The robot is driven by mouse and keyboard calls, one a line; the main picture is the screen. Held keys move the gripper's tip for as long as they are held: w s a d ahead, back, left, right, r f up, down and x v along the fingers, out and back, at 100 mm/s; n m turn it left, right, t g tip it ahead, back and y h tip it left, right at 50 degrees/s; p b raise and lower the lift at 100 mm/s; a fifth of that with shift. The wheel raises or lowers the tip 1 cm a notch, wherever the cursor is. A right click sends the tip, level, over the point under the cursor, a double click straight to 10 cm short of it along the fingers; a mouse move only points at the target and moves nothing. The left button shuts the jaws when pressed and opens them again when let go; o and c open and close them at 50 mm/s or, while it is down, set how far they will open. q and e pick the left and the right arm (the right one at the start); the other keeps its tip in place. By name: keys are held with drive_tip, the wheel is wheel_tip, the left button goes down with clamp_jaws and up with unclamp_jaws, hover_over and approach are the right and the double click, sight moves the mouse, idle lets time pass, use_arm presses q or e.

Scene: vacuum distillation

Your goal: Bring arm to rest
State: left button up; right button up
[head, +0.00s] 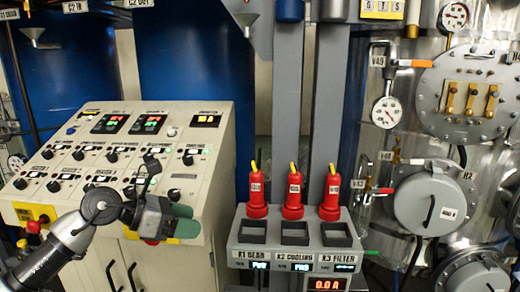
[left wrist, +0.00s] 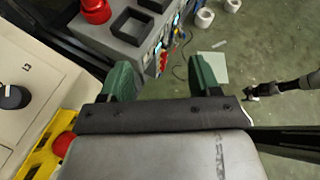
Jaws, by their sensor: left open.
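My left gripper (head: 184,219) is in front of the lower right part of the sloped control panel (head: 208,133) in the head view. Its green fingers point right, toward the socket box. In the left wrist view the two green fingers of my left gripper (left wrist: 162,78) stand wide apart with nothing between them. A dark arm that looks like my right one (left wrist: 290,85) comes in from the right in that view, low over the floor; its jaws are too small to read. The head view does not show it.
Right of my left gripper stands the grey socket box (head: 295,257) with three red plugs (head: 292,196) upright behind empty square recesses. A yellow-based red button (left wrist: 62,145) is close beside my left wrist. Vessels and gauges (head: 386,112) fill the right. The green floor (left wrist: 265,45) shows open space.

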use_arm(q)
drive_tip(key=s+d+n+t+h, duration=0.2)
drive_tip(key=s+d+n+h, duration=0.15)
drive_tip(key=d+h, duration=0.2)
drive_tip(key=s+a+f+n+t+y, duration=0.2)
drive_tip(key=a+f+n+t+y, duration=0.3)
drive_tip(key=n, duration=0.6)
drive_tip(key=s+a+f+n+t+y, duration=0.1)
drive_tip(key=f+n+t+y, duration=0.15)
drive_tip(key=n+y, duration=0.6)
drive_tip(key=s+a+f+n+t+y, duration=0.2)
drive_tip(key=a+f+n+t+y, duration=0.15)
drive_tip(key=n, duration=1.05)
drive_tip(key=s+a+f+n+g, duration=0.1)
drive_tip(key=s+f+n+g, duration=0.4)
drive_tip(key=s+f+g, duration=0.5)
drive_tip(key=s+f+n+g, duration=0.4)
drive_tip(key=s+f, duration=0.4)
drive_tip(key=s, duration=0.6)
wheel_tip(320, 180, down, 27)
drive_tip(key=s+g, duration=0.1)
drive_tip(key=g, duration=0.1)
drive_tip(key=s+a+f+g, duration=0.1)
drive_tip(key=s+a+f, duration=0.2)
drive_tip(key=s+f, duration=1.2)
drive_tip(key=shift+s+f+b, duration=0.35)
drive_tip(key=shift+s+f, duration=0.05)
drive_tip(key=shift+s, duration=0.25)
